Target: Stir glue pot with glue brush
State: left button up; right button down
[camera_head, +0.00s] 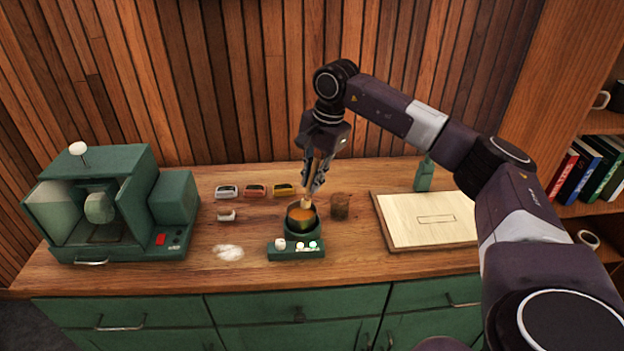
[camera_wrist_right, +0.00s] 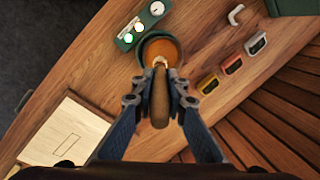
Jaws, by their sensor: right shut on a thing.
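The glue pot (camera_head: 301,224) is a dark round pot with orange-brown glue, standing on a green heater base (camera_head: 296,250) with a knob and lit lamps. It also shows in the right wrist view (camera_wrist_right: 146,43). My right gripper (camera_head: 312,186) is shut on the wooden handle of the glue brush (camera_wrist_right: 159,95) and holds it upright above the pot. The brush's pale tip (camera_head: 306,204) is at the pot's mouth, over or in the glue; I cannot tell how deep. My left gripper is not in view.
A green machine (camera_head: 100,215) stands at the left. Several small coloured trays (camera_head: 255,190) lie behind the pot. A brown cup (camera_head: 340,206) stands right of it. A pale board (camera_head: 425,220) lies farther right. White material (camera_head: 229,253) lies front left.

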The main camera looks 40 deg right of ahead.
dwell(0.3)
jog(key=shift+r+p, duration=1.8)
jog(key=shift+r, duration=0.7)
